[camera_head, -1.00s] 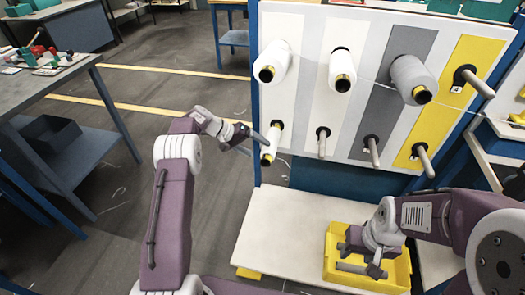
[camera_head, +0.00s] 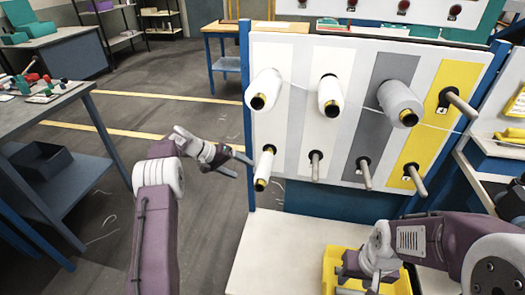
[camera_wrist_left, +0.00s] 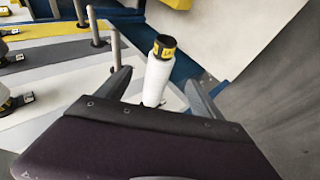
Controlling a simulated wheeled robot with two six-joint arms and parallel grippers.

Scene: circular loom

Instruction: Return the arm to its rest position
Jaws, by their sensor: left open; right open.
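My left gripper (camera_head: 236,163) is open and empty, just left of the small white spool (camera_head: 265,166) at the board's lower left. In the left wrist view that spool (camera_wrist_left: 157,80) shows between the open fingers (camera_wrist_left: 157,92), its yellow-and-black end toward the camera; the gripper body hides its lower part. A gap shows between fingers and spool in the head view. My right gripper (camera_head: 362,276) is open above the yellow bin (camera_head: 398,284) at the lower right; its fingertips are partly cut off by the frame edge.
The upright board (camera_head: 290,150) bears large white spools (camera_head: 330,95), a grey spool (camera_head: 400,103) with a thread running right, and bare pegs (camera_head: 364,173). A white shelf (camera_head: 265,250) lies below. A workbench (camera_head: 45,105) stands left. Open floor (camera_head: 105,160) lies between.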

